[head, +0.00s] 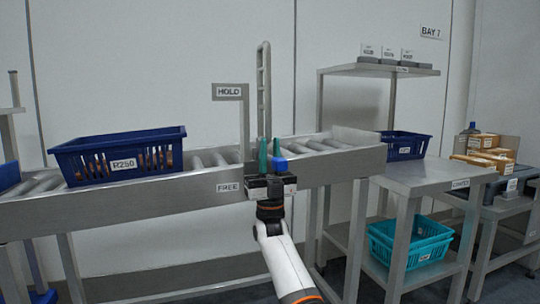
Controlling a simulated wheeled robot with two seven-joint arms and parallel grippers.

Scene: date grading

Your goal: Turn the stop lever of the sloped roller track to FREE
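The sloped roller track (130,198) runs across the view. A HOLD sign (229,91) stands on a grey post above it, and a FREE label (229,187) is on its front rail. A tall grey slotted bar (264,75) stands upright behind my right gripper. The lever's arm is hidden. My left gripper is out of view.
A dark blue crate (90,160) labelled R250 sits on the rollers at left. Another blue crate (404,145) is at the right end. A steel table (430,178) with a teal basket (412,250) below stands at right. Boxes (483,155) lie beyond.

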